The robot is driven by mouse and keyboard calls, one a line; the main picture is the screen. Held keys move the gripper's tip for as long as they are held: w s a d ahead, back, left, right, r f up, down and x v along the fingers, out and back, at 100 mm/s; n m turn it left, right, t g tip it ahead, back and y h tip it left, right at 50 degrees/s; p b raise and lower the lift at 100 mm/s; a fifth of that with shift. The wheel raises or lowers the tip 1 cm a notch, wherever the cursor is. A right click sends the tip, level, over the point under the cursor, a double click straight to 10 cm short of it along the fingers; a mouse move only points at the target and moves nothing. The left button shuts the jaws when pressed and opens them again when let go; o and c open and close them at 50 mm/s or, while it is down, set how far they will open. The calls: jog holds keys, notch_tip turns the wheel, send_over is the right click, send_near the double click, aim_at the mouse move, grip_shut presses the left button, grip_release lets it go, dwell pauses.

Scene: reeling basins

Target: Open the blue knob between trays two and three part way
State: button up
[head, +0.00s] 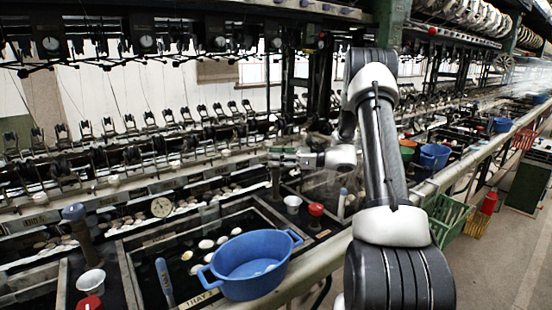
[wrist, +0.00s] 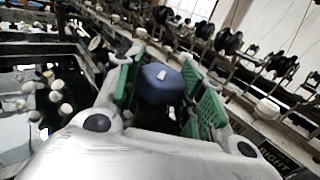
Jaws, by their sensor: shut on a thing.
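The blue knob (wrist: 160,84) has a small white mark on top and shows in the wrist view between the two green finger pads. My gripper (wrist: 168,92) is shut on it. In the head view my gripper (head: 280,156) is at the top of a dark post behind the basins, and it hides the knob there. I cannot tell how far the knob is turned. Another blue knob (head: 73,212) stands on a post at the left, apart from my gripper.
A blue tub (head: 250,262) sits on the front edge of a basin holding pale cocoons (head: 206,244). A white cup (head: 292,204) and a red knob (head: 316,209) stand in front of my gripper. Reeling fittings line the back. The aisle at the right has open floor.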

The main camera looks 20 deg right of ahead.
jog(key=shift+n+g+y, duration=0.5)
jog(key=shift+n+g, duration=0.1)
jog(key=shift+g, duration=0.2)
jog(key=o, duration=1)
jog(key=shift+d, duration=0.1)
jog(key=v, duration=1.2)
